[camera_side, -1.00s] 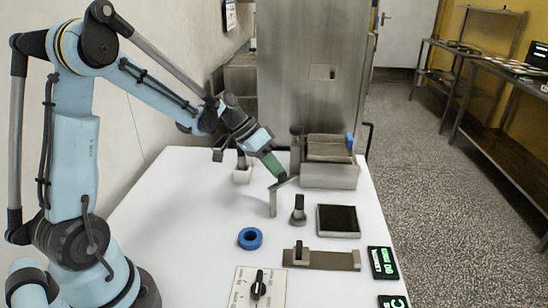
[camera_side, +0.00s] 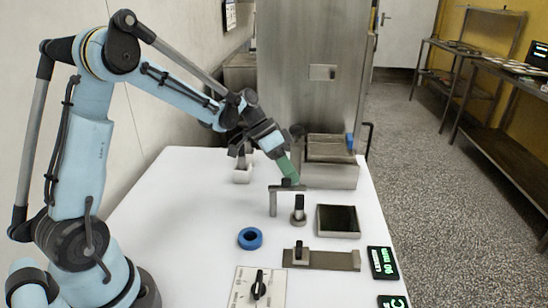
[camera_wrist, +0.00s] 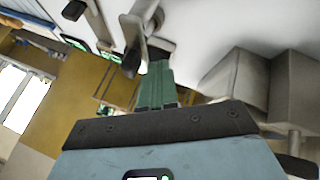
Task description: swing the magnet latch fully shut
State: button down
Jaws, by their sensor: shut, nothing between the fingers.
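The latch is a grey metal post (camera_side: 273,204) with a flat arm (camera_side: 296,188) on top, reaching right. A short dark-topped post (camera_side: 299,208) on a round base stands below the arm's right end; I cannot tell whether they touch. My gripper (camera_side: 290,180) has green fingers, shut and empty, slanting down to the latch arm from behind. The tips are at or very near the arm; contact is unclear. In the wrist view the green fingers (camera_wrist: 155,68) are together, and a grey metal piece, likely the latch (camera_wrist: 133,45), is just beyond them.
A metal bin (camera_side: 330,177) stands behind the latch at right. A dark-topped tray (camera_side: 338,221), a slide plate (camera_side: 330,261), a blue ring (camera_side: 250,238) and a dial panel (camera_side: 245,290) lie nearer. The white table (camera_side: 185,230) is clear to the left.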

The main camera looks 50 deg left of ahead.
jog(key=shift+d, duration=0.15)
dwell(0.6)
jog(key=w+a+r, duration=0.3)
jog(key=a+r, duration=0.5)
jog(key=a, duration=0.1)
dwell(0.4)
jog(key=s+d+f+n+t+y, duration=0.1)
jog(key=s+d+n+t+y, duration=0.1)
jog(key=s+d, duration=0.4)
jog(key=s+d+n+t+y, duration=0.2)
jog(key=s+d+y, duration=0.3)
jog(key=s, duration=0.6)
jog(key=shift+s+d+f+n+t, duration=0.3)
jog(key=shift+s+d+f+n, duration=0.05)
jog(key=shift+s+f+n, duration=0.05)
